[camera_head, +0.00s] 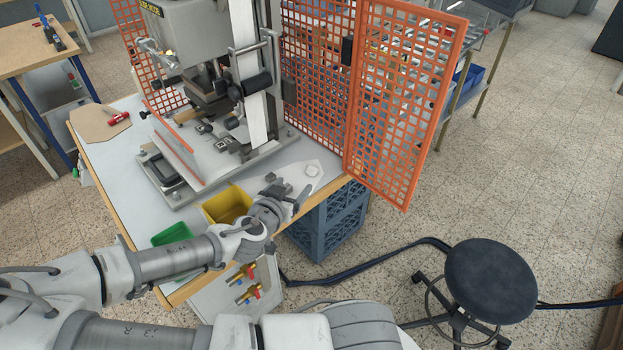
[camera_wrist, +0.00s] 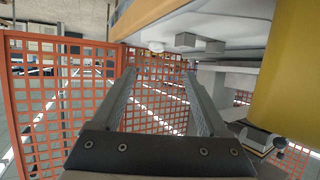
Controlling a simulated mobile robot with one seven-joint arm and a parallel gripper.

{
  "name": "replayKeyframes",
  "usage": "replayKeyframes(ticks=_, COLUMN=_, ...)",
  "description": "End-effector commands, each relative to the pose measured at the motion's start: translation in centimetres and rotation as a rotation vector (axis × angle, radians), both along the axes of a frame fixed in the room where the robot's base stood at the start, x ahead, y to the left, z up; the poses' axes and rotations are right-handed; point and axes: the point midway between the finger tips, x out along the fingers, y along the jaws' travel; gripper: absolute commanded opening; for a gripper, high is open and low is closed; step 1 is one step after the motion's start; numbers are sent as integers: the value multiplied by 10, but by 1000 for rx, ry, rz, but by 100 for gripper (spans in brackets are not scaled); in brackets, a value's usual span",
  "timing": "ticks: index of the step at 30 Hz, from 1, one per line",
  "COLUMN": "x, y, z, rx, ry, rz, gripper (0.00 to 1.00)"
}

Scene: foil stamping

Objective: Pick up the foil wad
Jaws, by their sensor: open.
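A small, pale, crumpled lump that looks like the foil wad (camera_head: 312,170) lies on a light flat pad near the right front corner of the workbench. In the wrist view, which appears upside down, a small whitish lump (camera_wrist: 156,47) shows beyond the fingertips, near the gap between them. My gripper (camera_head: 291,194) is just to the left of and nearer than the wad, low over the bench edge. In the wrist view its two fingers (camera_wrist: 160,80) are spread apart with nothing between them.
A yellow bin (camera_head: 228,204) and a green bin (camera_head: 172,234) stand left of my gripper. The stamping press (camera_head: 205,60) stands behind. An orange mesh guard (camera_head: 402,95) rises to the right. Blue crates (camera_head: 330,222) sit below, and a black stool (camera_head: 490,278) stands right.

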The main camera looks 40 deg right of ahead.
Motion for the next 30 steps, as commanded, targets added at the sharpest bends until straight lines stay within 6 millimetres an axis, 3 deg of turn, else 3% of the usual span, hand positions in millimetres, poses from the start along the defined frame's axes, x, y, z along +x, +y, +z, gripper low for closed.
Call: replayKeyframes(ticks=30, x=30, y=-55, z=-27, rx=-2, ry=3, rz=-5, gripper=78)
